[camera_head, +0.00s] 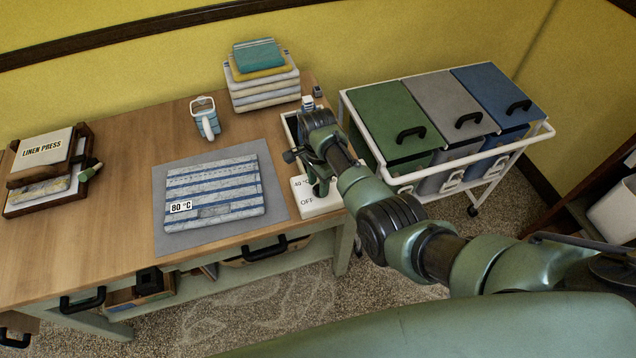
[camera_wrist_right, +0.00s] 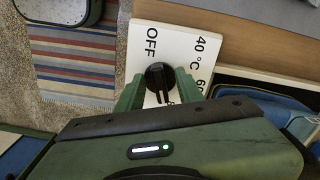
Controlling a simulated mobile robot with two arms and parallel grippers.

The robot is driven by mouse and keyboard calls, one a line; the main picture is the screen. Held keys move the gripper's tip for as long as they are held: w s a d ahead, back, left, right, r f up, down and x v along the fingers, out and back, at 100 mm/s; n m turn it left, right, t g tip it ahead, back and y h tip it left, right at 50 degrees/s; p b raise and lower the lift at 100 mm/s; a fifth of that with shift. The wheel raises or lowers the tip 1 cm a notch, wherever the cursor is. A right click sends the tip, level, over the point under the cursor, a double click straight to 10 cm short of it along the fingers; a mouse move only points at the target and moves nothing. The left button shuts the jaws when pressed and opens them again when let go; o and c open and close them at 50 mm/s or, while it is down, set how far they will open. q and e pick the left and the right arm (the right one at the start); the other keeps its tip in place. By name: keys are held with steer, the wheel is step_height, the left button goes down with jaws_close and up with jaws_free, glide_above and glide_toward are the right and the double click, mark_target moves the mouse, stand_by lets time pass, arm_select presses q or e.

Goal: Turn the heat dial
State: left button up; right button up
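The heat dial (camera_wrist_right: 160,77) is a round black knob on a white panel (camera_wrist_right: 146,28) marked OFF, 40 °C and a partly hidden 60. In the head view this panel (camera_head: 322,204) is at the table's right front corner, and my arm hides the dial. My right gripper (camera_wrist_right: 160,84) has its green fingers apart, one on each side of the dial. I cannot tell whether they touch it. The same gripper (camera_head: 322,184) is above the panel in the head view. My left gripper is out of view.
A white cart (camera_head: 545,130) with green, grey and blue lidded bins stands to the right, close to my right arm.

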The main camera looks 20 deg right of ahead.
mark_target(318, 186)
steer(key=shift+r, duration=0.4)
step_height(318, 186, up, 7)
steer(key=shift+b, duration=0.75)
